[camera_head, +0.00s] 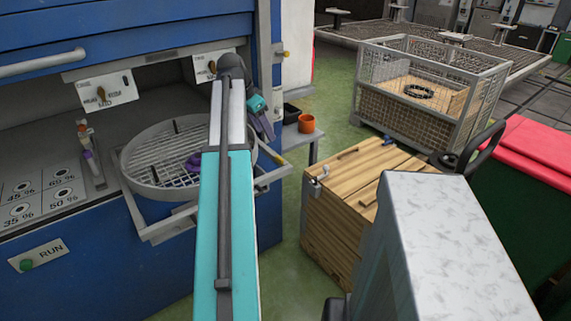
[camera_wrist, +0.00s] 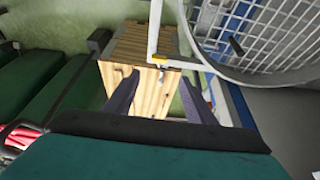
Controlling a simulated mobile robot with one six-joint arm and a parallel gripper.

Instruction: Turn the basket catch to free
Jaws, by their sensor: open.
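The round wire basket (camera_head: 160,187) sits in a pale frame at the front of the blue machine. A yellow-tipped part (camera_head: 274,161) sits on the frame's right side; it may be the catch, but its setting cannot be told. In the wrist view a small yellow piece (camera_wrist: 159,58) shows at the frame's corner, with the basket (camera_wrist: 225,62) at upper right. My gripper (camera_head: 262,122) is beyond the basket's right edge, partly hidden by my arm. In the wrist view my gripper (camera_wrist: 161,88) is open, its fingers apart on either side below the yellow piece, with nothing seen between them.
A wooden crate (camera_head: 340,240) stands on the floor right of the machine. A mesh cage (camera_head: 410,130) is behind it. An orange cup (camera_head: 306,123) sits on a small shelf. A green bin with a red top (camera_head: 535,145) is at right. Green floor lies between machine and crate.

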